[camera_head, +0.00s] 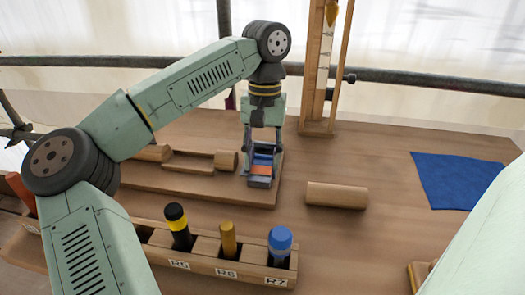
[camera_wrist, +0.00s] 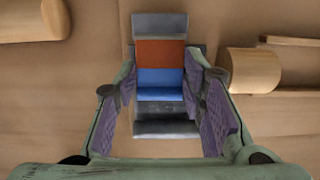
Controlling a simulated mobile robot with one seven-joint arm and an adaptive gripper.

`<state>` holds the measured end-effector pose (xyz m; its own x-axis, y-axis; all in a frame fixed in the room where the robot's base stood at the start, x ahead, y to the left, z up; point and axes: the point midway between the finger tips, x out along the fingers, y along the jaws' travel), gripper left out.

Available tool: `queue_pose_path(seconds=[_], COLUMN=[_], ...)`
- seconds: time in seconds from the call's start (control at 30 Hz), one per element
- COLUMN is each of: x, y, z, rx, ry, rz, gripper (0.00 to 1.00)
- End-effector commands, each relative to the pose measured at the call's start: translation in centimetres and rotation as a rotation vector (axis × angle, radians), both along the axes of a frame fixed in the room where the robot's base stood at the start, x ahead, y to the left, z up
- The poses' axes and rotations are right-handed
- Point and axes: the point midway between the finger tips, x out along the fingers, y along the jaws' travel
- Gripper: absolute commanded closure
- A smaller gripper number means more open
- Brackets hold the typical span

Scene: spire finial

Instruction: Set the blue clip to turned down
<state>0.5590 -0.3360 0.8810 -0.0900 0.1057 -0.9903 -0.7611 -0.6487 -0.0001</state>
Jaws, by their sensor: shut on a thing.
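The clip (camera_head: 261,166) sits on the right end of a wooden board, with grey, blue and orange parts. In the wrist view the clip (camera_wrist: 160,78) shows a grey end at the top, then an orange band, a blue band and a dark grey part nearest me. My gripper (camera_head: 262,160) points down over it. In the wrist view the two purple-padded fingers of my gripper (camera_wrist: 163,88) stand on either side of the clip, shut on it. Whether the blue part is turned up or down I cannot tell.
The wooden board (camera_head: 230,192) also carries wooden rollers (camera_head: 226,160). A loose wooden cylinder (camera_head: 336,195) lies to the right. In front stands a rack (camera_head: 205,262) with several capped pegs. A blue cloth (camera_head: 455,181) lies at right, and a tall wooden frame (camera_head: 318,115) stands behind.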

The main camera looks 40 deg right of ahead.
Motion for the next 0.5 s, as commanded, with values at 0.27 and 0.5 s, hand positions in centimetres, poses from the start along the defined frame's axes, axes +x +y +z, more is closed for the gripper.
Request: queue_pose_path(seconds=[0.27,0.5], x=[0.02,0.02], y=[-0.03,0.00], z=[0.04,0.02], rx=[-0.002,-0.001], ry=[-0.001,-0.001], rz=[0.001,0.001], gripper=[0.49,0.43])
